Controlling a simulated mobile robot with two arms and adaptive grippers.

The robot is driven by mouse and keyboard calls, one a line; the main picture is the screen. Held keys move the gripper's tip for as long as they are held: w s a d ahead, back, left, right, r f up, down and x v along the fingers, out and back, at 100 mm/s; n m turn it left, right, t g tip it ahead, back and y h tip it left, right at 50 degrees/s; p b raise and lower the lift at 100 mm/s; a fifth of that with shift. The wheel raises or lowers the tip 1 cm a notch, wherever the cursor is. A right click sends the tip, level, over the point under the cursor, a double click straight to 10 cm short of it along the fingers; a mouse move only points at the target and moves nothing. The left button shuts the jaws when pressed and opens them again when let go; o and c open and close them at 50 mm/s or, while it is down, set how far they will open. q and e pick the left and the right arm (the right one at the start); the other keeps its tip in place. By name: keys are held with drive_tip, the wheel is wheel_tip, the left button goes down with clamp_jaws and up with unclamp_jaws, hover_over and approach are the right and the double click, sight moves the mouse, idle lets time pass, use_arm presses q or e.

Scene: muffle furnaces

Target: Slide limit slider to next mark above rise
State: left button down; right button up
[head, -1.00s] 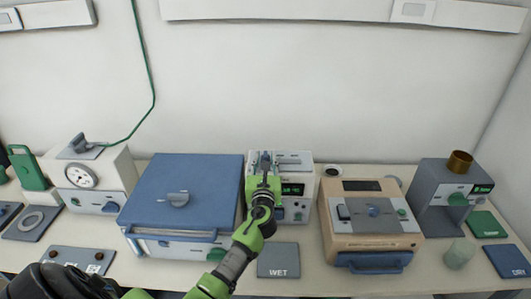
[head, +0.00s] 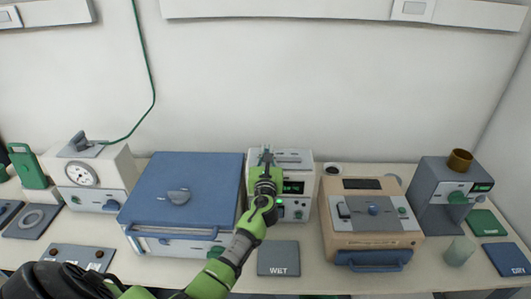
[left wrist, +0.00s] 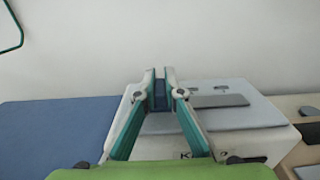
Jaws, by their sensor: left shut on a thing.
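The white controller box (head: 307,168) stands mid-bench with a dark display showing small green digits I cannot read. My left gripper (head: 266,158) is over the left part of its top. In the left wrist view my left gripper (left wrist: 160,90) is shut on a dark blue slider knob (left wrist: 160,98) at the box's top. The fingers hide most of the knob and its track. The scale marks and any rise mark cannot be made out. My right gripper is not in view.
A blue-lidded furnace (head: 200,180) stands close on the left. A beige furnace (head: 368,215) stands on the right. A grey WET pad (head: 278,258) lies in front of the box. The wall is behind.

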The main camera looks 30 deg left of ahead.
sight(281, 160)
use_arm(q)
drive_tip(key=d, duration=0.1)
drive_tip(key=w+d, duration=0.1)
drive_tip(key=w+d+b, duration=0.1)
drive_tip(key=d, duration=0.1)
drive_tip(key=shift+w+f, duration=0.1)
drive_tip(key=shift+w, duration=0.15)
drive_tip(key=c, duration=2.1)
unclamp_jaws()
drive_tip(key=shift+c, duration=0.2)
drive_tip(key=v, duration=1.2)
drive_tip(key=shift+s+a, duration=0.1)
